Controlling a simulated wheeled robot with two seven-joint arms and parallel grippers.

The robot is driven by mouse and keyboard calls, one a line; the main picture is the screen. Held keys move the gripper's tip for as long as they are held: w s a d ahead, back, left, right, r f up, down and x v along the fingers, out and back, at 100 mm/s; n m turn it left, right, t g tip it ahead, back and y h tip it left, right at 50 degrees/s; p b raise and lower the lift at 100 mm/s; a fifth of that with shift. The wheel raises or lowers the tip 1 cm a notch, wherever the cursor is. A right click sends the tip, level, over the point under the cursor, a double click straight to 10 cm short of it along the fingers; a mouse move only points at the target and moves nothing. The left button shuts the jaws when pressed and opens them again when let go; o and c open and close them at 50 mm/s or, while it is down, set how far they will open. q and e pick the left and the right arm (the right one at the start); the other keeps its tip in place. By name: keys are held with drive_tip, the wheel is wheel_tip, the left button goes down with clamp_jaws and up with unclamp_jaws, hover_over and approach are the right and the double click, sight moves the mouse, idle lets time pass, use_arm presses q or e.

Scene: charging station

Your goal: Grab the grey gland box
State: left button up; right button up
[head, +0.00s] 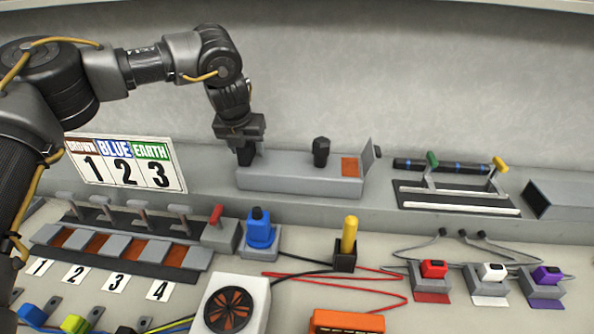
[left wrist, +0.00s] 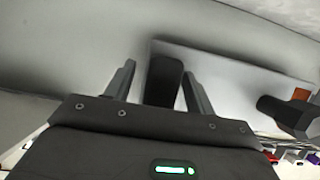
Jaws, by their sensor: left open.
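The grey gland box (head: 295,183) is a long, low grey box on the back ledge, with black knobs on top and an orange-brown patch near its right end. My left gripper (head: 245,157) points down at the left end of the box. In the left wrist view the open fingers (left wrist: 160,88) stand on either side of a black knob (left wrist: 164,78) on the box (left wrist: 235,80); a gap shows on each side, so it does not look gripped. A second black knob (head: 321,152) stands to the right. My right gripper is out of view.
A number sign (head: 125,164) stands left of the box, and a rack with green and yellow handles (head: 458,186) to the right. In front are a blue plug (head: 260,228), a yellow-handled piece (head: 348,240), a fan (head: 230,308) and red wires. The wall is close behind.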

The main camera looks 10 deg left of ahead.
use_arm(q)
clamp_jaws()
drive_tip(key=shift+r, duration=0.2)
idle(0.3)
